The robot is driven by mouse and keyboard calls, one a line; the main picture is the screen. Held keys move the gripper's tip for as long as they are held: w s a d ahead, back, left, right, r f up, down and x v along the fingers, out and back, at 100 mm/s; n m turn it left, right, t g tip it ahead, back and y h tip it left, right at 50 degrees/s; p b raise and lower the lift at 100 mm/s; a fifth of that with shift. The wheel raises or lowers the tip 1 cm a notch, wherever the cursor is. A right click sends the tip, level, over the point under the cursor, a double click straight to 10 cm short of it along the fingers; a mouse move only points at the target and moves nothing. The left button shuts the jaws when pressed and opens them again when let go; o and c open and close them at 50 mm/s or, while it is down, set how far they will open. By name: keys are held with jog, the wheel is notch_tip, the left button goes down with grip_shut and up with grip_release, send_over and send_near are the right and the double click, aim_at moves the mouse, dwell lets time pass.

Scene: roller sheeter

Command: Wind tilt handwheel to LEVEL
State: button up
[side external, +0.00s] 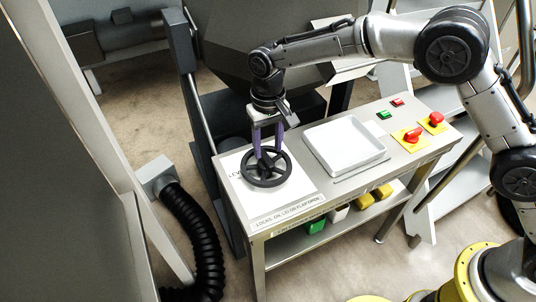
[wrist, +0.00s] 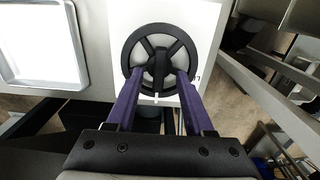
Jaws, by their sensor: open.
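The tilt handwheel (side external: 267,181) is a black spoked wheel lying flat on a white plate (side external: 293,199) at the left end of the bench. In the wrist view the handwheel (wrist: 160,62) has a raised black bar across its hub. My gripper (side external: 266,152) points down over the wheel with its purple fingers at the hub. In the wrist view my gripper (wrist: 160,76) is open, one finger on each side of the bar. I cannot tell if the fingers touch it. Part of a printed label shows left of the wheel; the wheel hides the rest.
A white tray (side external: 345,146) sits right of the wheel. Farther right are red knobs on yellow plates (side external: 411,137) and green and red buttons (side external: 384,114). A lower shelf holds coloured blocks (side external: 362,201). A dark post (side external: 190,90) stands close behind the bench's left end.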

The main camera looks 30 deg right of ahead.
aim_at(268, 159)
jog(key=shift+f, duration=1.95)
jog(key=shift+c, duration=0.3)
grip_shut()
